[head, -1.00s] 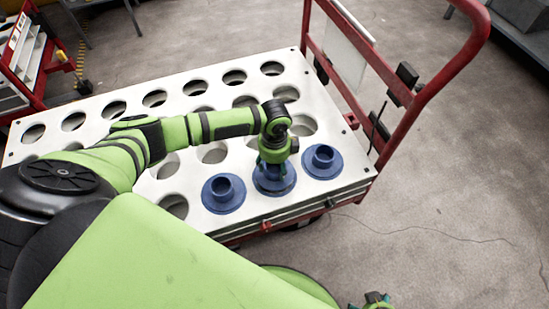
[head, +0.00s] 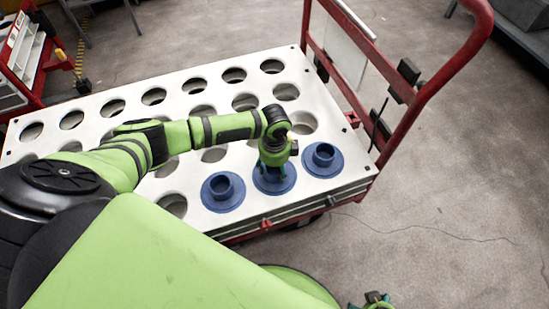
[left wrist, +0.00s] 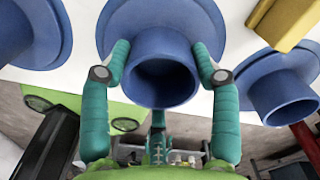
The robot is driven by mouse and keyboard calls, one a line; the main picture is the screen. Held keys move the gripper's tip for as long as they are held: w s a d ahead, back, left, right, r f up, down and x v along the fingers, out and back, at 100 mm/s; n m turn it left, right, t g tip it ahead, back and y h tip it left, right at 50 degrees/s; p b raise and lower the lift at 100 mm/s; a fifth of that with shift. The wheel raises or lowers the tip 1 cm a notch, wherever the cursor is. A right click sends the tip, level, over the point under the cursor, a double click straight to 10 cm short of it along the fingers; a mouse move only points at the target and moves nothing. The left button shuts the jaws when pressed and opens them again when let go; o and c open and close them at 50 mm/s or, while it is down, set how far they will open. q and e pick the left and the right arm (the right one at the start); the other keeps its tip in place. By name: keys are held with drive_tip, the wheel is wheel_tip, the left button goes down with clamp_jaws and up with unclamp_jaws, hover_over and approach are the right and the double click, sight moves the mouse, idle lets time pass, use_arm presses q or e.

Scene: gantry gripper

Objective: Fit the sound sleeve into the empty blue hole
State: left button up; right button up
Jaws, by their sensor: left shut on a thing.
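My left gripper (head: 272,174) is over the middle of three blue flanged pieces in the front row of the white panel (head: 245,215). In the left wrist view its teal fingers (left wrist: 160,70) are shut on the tube of a blue sleeve (left wrist: 160,50), one on each side. The sleeve (head: 273,186) is partly hidden by the gripper in the head view. It is at the middle blue place; I cannot tell whether its flange is fully down. A small part of my right gripper (head: 376,300) shows at the bottom edge; its fingers are unclear.
Blue flanged sleeves stand to the left (head: 223,190) and right (head: 323,160) of the held one, close by. Several empty round holes fill the rest of the panel. A red cart handle (head: 440,80) rises at the right. A yellow block (left wrist: 285,20) shows in the wrist view.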

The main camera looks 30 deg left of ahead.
use_arm(q)
drive_tip(key=o, duration=1.4)
wheel_tip(320, 180, up, 12)
